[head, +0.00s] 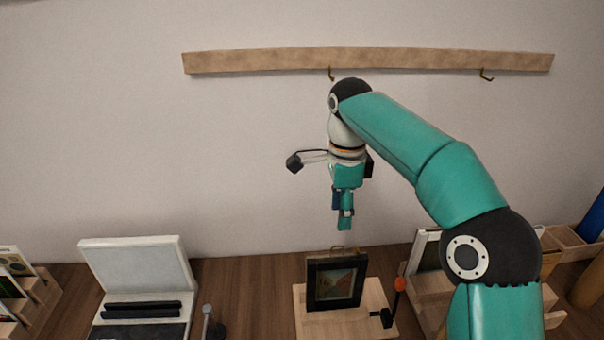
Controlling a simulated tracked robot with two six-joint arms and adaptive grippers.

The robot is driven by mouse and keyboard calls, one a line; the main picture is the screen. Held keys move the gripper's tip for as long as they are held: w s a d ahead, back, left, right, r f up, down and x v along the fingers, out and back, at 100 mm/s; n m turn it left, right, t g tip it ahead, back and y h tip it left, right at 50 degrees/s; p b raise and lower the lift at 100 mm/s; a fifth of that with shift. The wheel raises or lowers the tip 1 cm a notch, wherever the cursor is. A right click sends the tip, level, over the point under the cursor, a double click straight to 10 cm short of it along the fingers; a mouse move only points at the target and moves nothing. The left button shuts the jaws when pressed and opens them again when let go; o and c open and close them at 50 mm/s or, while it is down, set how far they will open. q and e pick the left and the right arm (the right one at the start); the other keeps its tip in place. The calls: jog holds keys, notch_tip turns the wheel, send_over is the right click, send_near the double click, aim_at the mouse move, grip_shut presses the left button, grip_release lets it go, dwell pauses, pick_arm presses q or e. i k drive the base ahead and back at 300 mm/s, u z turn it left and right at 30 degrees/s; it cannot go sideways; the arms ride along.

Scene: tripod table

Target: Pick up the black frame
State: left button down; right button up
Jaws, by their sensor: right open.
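The black frame (313,285) stands nearly upright on a light wooden board (345,320) at the lower middle of the head view. It holds a small landscape picture, and a thin loop shows at its top edge. My right gripper (345,222) points down above the frame, apart from it. It is open and nothing shows between its fingers, which are seen nearly edge-on. My left gripper is not in view.
A white open case (140,270) stands left, with a small dark post (210,325) beside it. An orange-tipped black tool (399,285) is close right of the frame. Wooden racks (430,290) stand right. A hook rail (260,60) spans the wall.

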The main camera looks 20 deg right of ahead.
aim_at(336, 281)
jog(key=k, duration=1)
